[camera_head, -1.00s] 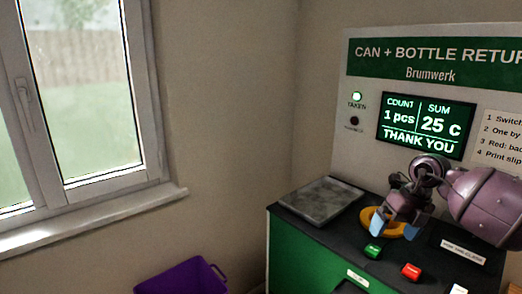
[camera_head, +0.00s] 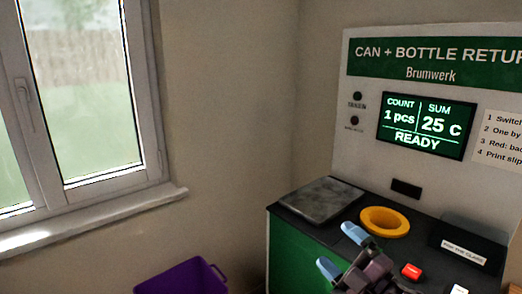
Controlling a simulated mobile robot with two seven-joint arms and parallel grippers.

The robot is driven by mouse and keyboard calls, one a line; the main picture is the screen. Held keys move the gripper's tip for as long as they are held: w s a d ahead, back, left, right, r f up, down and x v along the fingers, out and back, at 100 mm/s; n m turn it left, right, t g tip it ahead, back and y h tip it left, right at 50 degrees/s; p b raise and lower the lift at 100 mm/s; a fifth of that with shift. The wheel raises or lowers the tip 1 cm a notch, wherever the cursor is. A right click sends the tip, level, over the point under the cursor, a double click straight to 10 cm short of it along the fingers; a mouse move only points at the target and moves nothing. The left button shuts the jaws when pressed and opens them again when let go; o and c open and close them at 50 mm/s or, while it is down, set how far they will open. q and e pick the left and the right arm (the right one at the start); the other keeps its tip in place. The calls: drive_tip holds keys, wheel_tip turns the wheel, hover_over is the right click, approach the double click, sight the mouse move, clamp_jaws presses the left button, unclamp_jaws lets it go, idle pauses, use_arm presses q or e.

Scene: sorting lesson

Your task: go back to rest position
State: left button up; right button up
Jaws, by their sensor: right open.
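My right gripper (camera_head: 340,251) is in the lower right of the head view, with its two blue-tipped fingers spread apart and nothing between them. It is in front of the can and bottle return machine (camera_head: 322,262), over the front edge of its dark counter. The yellow ring-shaped opening (camera_head: 398,220) on the counter lies beyond the gripper and is in plain view. The screen (camera_head: 428,124) reads 1 pcs, 25 C and READY. My left gripper does not show.
A grey metal plate (camera_head: 322,199) lies on the counter's left part. A red button (camera_head: 411,271) and a white button (camera_head: 459,289) sit right of the gripper. A purple bin (camera_head: 182,279) stands on the left, below the window (camera_head: 95,90).

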drive_tip(key=s+d+f+m+g+h, duration=0.2)
drive_tip(key=s+d+f+m+h, duration=0.9)
drive_tip(key=m+h, duration=0.6)
drive_tip(key=s+f+m+g+y, duration=0.1)
drive_tip(key=s+f+m+g, duration=0.1)
drive_tip(key=s+f+g, duration=0.3)
drive_tip(key=s+f+m+g+y, duration=0.1)
drive_tip(key=s+m+g, duration=0.1)
drive_tip(key=s, duration=0.5)
drive_tip(key=s+f+m+g, duration=0.1)
drive_tip(key=s+f+g, duration=0.3)
drive_tip(key=s, duration=0.3)
drive_tip(key=w+f+t+y, duration=0.1)
drive_tip(key=w+f+t, duration=0.7)
drive_tip(key=f, duration=0.1)
drive_tip(key=shift+d+f, duration=0.3)
drive_tip(key=shift+f, duration=0.05)
